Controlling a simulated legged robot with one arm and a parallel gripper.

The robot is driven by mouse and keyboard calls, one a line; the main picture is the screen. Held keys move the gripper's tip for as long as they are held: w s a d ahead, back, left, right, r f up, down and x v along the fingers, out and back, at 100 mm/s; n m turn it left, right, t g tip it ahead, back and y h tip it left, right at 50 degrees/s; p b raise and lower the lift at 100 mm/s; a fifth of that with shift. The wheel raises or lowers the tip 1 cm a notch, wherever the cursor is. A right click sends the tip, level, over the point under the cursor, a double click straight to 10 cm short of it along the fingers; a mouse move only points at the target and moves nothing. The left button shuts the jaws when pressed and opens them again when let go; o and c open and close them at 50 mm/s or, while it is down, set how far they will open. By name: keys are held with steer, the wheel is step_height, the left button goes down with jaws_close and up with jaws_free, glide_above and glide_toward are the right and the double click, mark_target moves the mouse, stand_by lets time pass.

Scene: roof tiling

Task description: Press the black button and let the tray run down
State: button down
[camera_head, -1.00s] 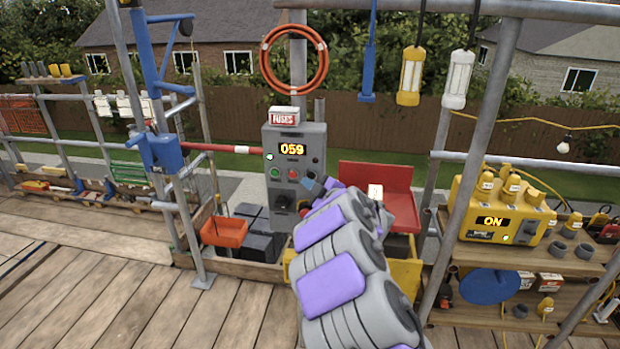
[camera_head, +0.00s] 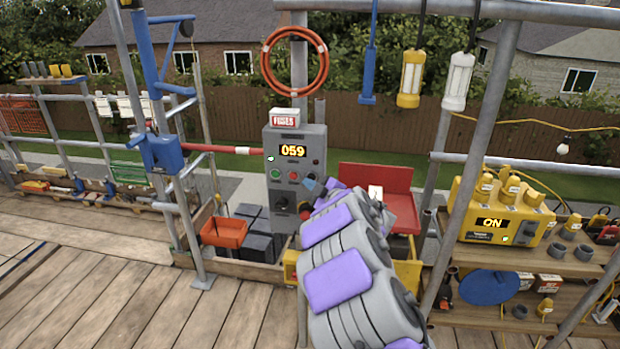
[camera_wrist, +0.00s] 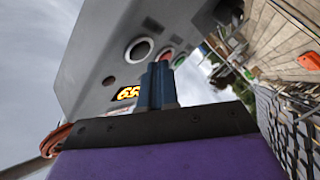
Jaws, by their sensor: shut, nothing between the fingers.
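The grey control box (camera_head: 318,142) stands upright at the middle, its orange display reading 059. A green button (camera_head: 275,173) and a red button (camera_head: 293,175) sit in a row under the display. In the wrist view a dark round button in a pale ring (camera_wrist: 139,50) sits beside the red one (camera_wrist: 167,55); in the head view my gripper covers that spot. My gripper (camera_head: 310,185) is shut and empty, its blue fingertips (camera_wrist: 160,68) close to the panel; contact cannot be told. A red tray-like piece (camera_head: 400,182) and an orange tray (camera_head: 223,233) flank the box.
A black rotary knob (camera_head: 282,201) is low on the box, and a fuse carton (camera_head: 285,117) rests on top. A blue hoist post (camera_head: 160,152) stands left. Scaffold poles and a shelf with a yellow power unit (camera_head: 506,215) stand right. The deck at left front is clear.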

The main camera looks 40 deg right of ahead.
steer(key=shift+w+d, duration=0.1)
steer(key=shift+d, duration=0.1)
stand_by(0.5)
steer(key=shift+d, duration=0.2)
